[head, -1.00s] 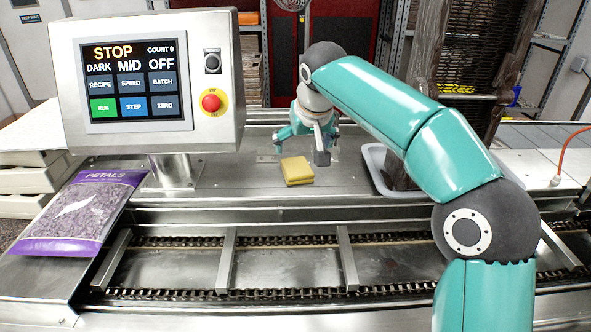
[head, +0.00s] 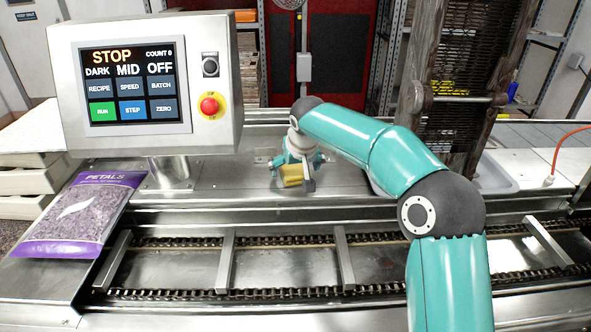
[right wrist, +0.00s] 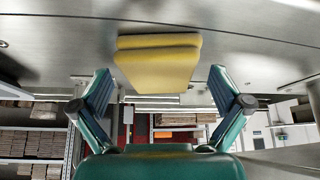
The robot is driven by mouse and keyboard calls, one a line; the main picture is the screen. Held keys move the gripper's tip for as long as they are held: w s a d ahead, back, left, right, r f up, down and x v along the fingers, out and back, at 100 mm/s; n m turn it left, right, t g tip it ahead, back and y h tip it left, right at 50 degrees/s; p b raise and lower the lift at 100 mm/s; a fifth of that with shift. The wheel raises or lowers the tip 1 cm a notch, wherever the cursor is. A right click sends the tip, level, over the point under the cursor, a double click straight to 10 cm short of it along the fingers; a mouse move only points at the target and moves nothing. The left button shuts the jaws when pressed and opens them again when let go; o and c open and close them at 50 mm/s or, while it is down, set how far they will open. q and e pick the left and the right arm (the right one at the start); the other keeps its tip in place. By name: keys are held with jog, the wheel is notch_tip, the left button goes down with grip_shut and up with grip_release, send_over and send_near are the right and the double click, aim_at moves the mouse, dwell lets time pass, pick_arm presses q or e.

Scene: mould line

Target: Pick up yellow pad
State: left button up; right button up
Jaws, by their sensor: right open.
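The yellow pad (head: 291,175) lies on the steel deck behind the chain conveyor in the head view, partly hidden by my right gripper (head: 294,172). My right gripper is at the pad, with its fingers spread. In the right wrist view the yellow pad (right wrist: 158,62) sits between and a little beyond the two open fingertips (right wrist: 161,85), with visible gaps on both sides. Nothing is held. My left gripper is not in view.
A control panel (head: 225,80) stands on a post left of the pad. A purple petals bag (head: 80,213) lies at the left. A grey tray (head: 497,177) and an upright rack (head: 455,70) are at the right. The chain conveyor (head: 285,268) runs across the front.

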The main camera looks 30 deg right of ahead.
aim_at(295, 170)
jog(key=c, duration=1.2)
jog(key=shift+r, duration=0.15)
notch_tip(295, 170, up, 10)
jog(key=shift+f+p, duration=0.15)
jog(key=shift+p, duration=0.55)
